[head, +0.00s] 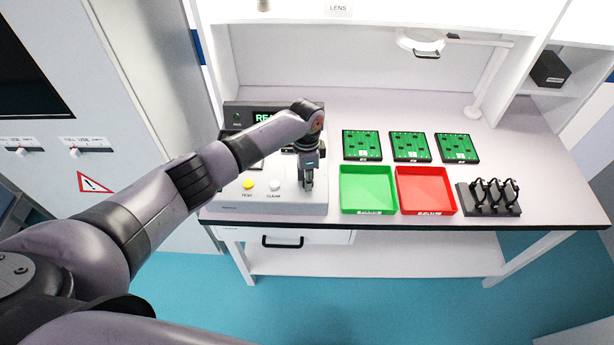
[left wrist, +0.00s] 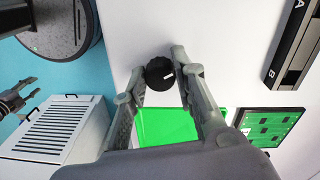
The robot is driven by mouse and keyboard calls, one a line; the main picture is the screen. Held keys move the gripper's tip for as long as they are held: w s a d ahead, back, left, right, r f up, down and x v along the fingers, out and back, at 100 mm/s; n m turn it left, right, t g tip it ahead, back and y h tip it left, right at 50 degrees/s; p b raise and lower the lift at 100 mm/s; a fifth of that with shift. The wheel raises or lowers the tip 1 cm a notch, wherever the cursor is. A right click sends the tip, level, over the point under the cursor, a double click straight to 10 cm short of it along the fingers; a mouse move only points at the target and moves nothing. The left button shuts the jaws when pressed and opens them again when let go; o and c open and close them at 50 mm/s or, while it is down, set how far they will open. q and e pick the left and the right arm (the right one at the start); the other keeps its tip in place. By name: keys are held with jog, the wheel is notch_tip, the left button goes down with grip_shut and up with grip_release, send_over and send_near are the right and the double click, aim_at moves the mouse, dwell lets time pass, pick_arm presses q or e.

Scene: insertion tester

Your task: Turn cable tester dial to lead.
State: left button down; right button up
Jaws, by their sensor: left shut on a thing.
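The cable tester (head: 235,205) stands at the left of the bench, with a lit screen (head: 265,117) showing green letters, partly covered by my left arm. The black round dial (left wrist: 160,73) has a white pointer mark that points right in the left wrist view. My left gripper (head: 307,186) points down over the tester's right side. In the left wrist view its two fingers (left wrist: 163,82) are closed around the dial, one on each side. The dial is hidden in the head view. My right gripper (left wrist: 30,90) shows small at the left wrist view's edge, its fingertips apart and empty.
A yellow button (head: 248,184) and a white button (head: 274,185) sit left of my gripper. A green tray (head: 367,210), a red tray (head: 427,211), several green boards (head: 361,145) and a black rack (head: 488,209) stand to the right. The bench's far right is clear.

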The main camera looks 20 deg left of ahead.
dwell(0.3)
pick_arm(q)
jog(key=c, duration=1.3)
grip_release()
jog(key=shift+r, duration=0.1)
notch_tip(320, 180, up, 12)
jog(key=shift+w+a, duration=0.15)
jog(key=shift+w, duration=0.1)
